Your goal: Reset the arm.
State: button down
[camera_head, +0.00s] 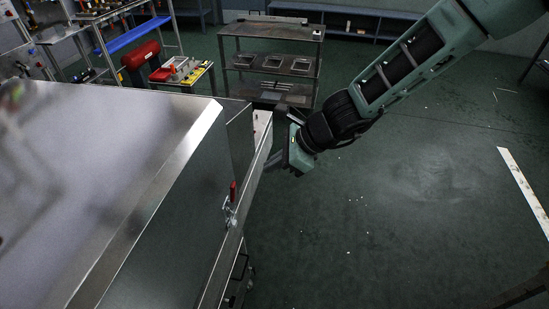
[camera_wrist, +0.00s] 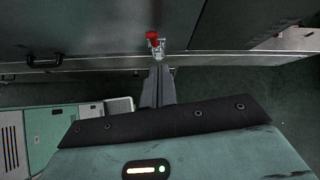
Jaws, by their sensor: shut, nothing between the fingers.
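My arm reaches in from the upper right in the head view. My gripper (camera_head: 275,160) is at its end, close to the far end of the metal dryer's (camera_head: 165,210) side edge. In the wrist view my gripper's fingers (camera_wrist: 158,86) are together and empty. They point at a red-handled toggle latch (camera_wrist: 154,42) on the metal panel. The same latch (camera_head: 231,198) shows on the dryer's side in the head view, nearer than my gripper. I cannot tell whether the fingertips touch the panel's edge.
A metal shelf cart (camera_head: 272,48) with trays stands at the back. A small table with yellow and grey items (camera_head: 182,72) and a red cylinder (camera_head: 140,56) are at the back left. A black handle (camera_wrist: 44,61) is on the panel.

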jog(key=shift+d+r, duration=0.1)
jog(key=shift+r, duration=0.05)
dwell(0.4)
jog(key=s+d+r+n+g+h+b, duration=0.15)
jog(key=s+r+n, duration=0.25)
jog(key=s+n, duration=0.4)
jog(key=s+d+r+n+h+b, duration=0.2)
jog(key=s+d+n+h, duration=0.1)
jog(key=s+d+n, duration=0.4)
jog(key=s+d+r+n+h+b, duration=0.1)
jog(key=s+d+n+h+b, duration=0.1)
jog(key=s+d+n, duration=0.6)
jog(key=shift+d+r+n+t+h, duration=0.4)
jog(key=shift+d+n+h, duration=0.25)
jog(key=shift+d+n, duration=0.4)
